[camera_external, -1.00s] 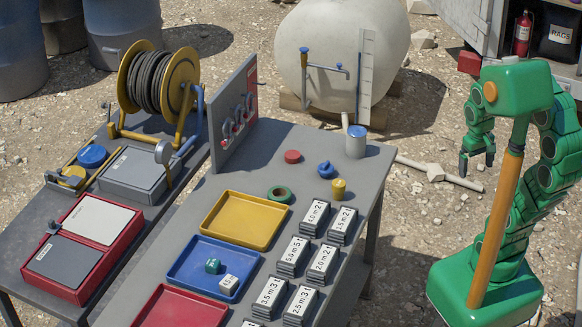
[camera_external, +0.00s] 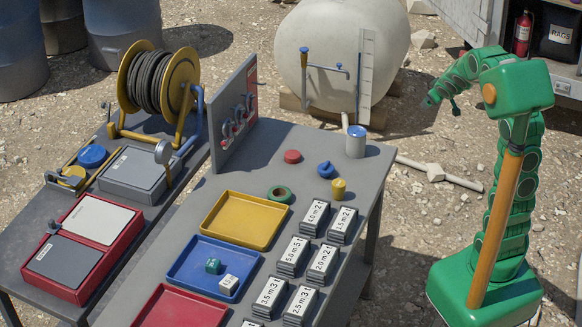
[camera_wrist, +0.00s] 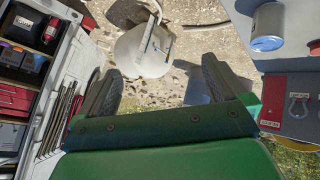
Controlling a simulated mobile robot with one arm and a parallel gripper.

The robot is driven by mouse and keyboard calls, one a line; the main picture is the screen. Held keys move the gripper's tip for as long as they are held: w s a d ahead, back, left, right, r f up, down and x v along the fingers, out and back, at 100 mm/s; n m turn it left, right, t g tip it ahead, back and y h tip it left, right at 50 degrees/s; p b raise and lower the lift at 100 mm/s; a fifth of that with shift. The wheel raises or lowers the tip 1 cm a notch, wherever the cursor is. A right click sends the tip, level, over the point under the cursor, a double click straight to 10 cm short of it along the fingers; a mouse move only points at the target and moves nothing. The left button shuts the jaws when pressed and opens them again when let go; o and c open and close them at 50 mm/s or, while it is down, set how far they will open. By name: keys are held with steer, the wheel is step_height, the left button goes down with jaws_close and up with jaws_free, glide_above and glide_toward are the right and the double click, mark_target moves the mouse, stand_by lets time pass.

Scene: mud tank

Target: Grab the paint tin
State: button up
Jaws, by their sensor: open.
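The paint tin (camera_external: 356,143) is a pale grey cylinder with a blue top. It stands upright at the far right corner of the grey table (camera_external: 282,150). In the wrist view the paint tin (camera_wrist: 267,26) shows at the upper right, outside the space between my fingers. My gripper (camera_external: 441,102) is raised to the right of the tin, apart from it and beyond the table's edge. In the wrist view my gripper (camera_wrist: 162,66) has its two dark fingers wide apart with nothing between them.
A red disc (camera_external: 292,157), a blue item (camera_external: 326,170) and a yellow pot (camera_external: 339,189) stand near the tin. The white tank (camera_external: 342,60) is behind the table. Stony ground lies open between the table and my base.

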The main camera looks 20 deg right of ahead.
steer(key=w+a+f+n+t+y, duration=0.1)
steer(key=w+a+f+n+y, duration=0.15)
steer(key=w, duration=0.45)
steer(key=n+y, duration=0.4)
steer(key=y, duration=0.5)
glide_toward(358, 132)
steer(key=shift+m+g+h, duration=0.25)
steer(key=shift+g, duration=0.05)
steer(key=x, duration=0.4)
steer(key=shift+w, duration=0.35)
steer(key=shift+s+a+f, duration=0.1)
steer(key=shift+a+f, duration=0.15)
steer(key=shift+a, duration=0.2)
steer(key=shift+r+x, duration=0.15)
steer(key=shift+x, duration=1.8)
steer(key=shift+r+x, duration=0.2)
steer(key=shift+x, duration=1.7)
steer(key=shift+a, duration=0.1)
steer(key=shift+c, duration=0.5)
steer(key=c, duration=1.3)
